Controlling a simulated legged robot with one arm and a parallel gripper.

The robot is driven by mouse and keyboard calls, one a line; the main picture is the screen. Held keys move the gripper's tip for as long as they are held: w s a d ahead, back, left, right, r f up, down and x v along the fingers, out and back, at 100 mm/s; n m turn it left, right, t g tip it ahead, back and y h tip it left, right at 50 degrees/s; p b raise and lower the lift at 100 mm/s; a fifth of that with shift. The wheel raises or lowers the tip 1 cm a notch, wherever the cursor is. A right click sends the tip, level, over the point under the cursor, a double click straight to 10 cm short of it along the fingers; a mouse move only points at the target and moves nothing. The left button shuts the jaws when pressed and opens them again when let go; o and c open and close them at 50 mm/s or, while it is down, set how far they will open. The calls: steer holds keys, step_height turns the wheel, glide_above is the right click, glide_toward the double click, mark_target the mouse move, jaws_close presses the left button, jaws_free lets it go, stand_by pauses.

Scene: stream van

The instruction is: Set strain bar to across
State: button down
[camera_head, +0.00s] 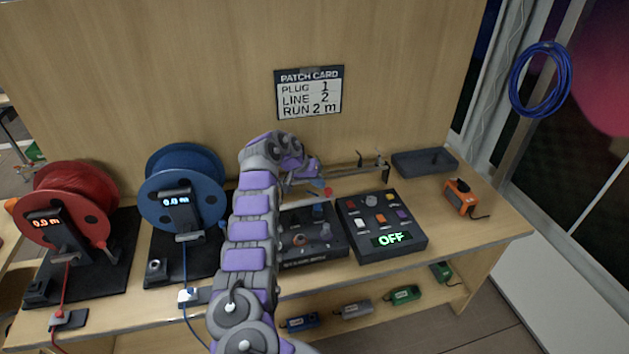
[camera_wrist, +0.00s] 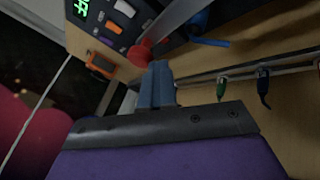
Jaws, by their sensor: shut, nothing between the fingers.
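A flat silver bar (camera_wrist: 178,16), which looks like the strain bar, ends in a red tip (camera_wrist: 138,53) in the wrist view. The red tip also shows in the head view (camera_head: 328,191), above the back of a dark panel box (camera_head: 325,250); my arm hides much of that box and the rest of the bar. My gripper (camera_wrist: 158,68) is shut and empty, its blue-grey fingertips close beside the red tip. I cannot tell whether they touch. In the head view my gripper (camera_head: 318,184) is just behind the red tip.
A button box (camera_head: 382,250) reading OFF stands right of the panel box. Behind is a metal rail (camera_head: 345,173) with small plugs. Red (camera_head: 70,192) and blue (camera_head: 180,160) cable reels stand left. A dark tray (camera_head: 425,168) and orange device (camera_head: 461,200) are right.

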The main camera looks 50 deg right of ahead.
steer(key=shift+s+a+f+m+g, duration=0.15)
steer(key=shift+s+m+g, duration=0.2)
steer(key=shift+s, duration=0.4)
steer(key=shift+s, duration=0.1)
